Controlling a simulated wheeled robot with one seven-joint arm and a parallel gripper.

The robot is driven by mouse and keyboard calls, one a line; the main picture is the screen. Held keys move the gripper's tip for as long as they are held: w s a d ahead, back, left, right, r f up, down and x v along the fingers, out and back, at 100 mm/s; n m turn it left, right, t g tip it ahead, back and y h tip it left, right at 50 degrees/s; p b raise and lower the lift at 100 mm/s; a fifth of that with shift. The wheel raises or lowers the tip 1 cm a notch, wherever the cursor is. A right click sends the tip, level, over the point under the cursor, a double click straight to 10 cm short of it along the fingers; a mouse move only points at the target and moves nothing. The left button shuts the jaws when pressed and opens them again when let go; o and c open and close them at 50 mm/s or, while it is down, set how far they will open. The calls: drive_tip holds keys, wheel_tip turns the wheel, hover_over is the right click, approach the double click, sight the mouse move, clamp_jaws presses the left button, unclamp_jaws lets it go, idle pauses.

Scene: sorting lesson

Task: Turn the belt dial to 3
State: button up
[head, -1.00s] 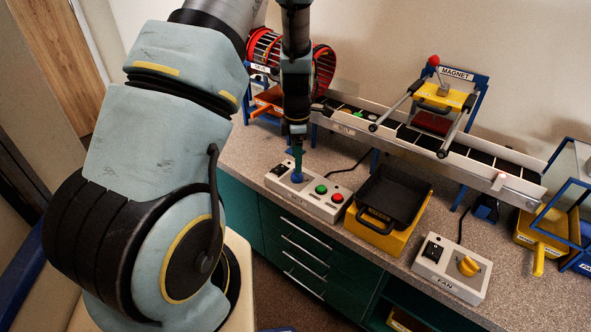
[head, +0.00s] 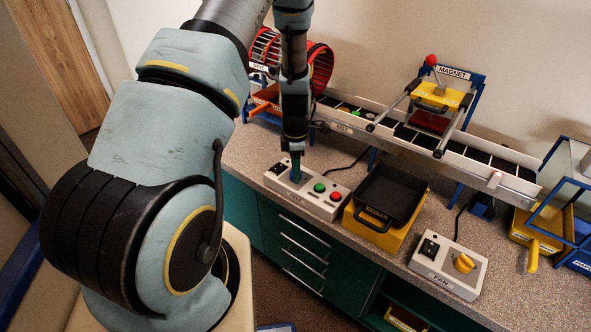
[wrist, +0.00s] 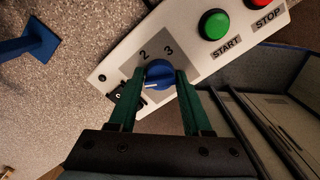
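The belt dial (wrist: 159,72) is a blue round knob on a white control box (wrist: 101,77). The numbers 2 and 3 show beside it on a grey patch; other marks are hidden by my fingers. Its white pointer line points left in the wrist view, not at the 3. My gripper (wrist: 159,80) has its green fingers on opposite sides of the knob, apparently touching it. In the head view my gripper (head: 295,172) reaches straight down onto the left part of the box (head: 325,206), hiding most of the dial.
A green START button (wrist: 214,25) and red STOP button (wrist: 262,2) sit beside the dial; a black switch (wrist: 127,93) is on its other side. A black tray (head: 392,195) stands right of the box. The conveyor belt (head: 345,124) runs behind.

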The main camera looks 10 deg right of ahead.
clamp_jaws()
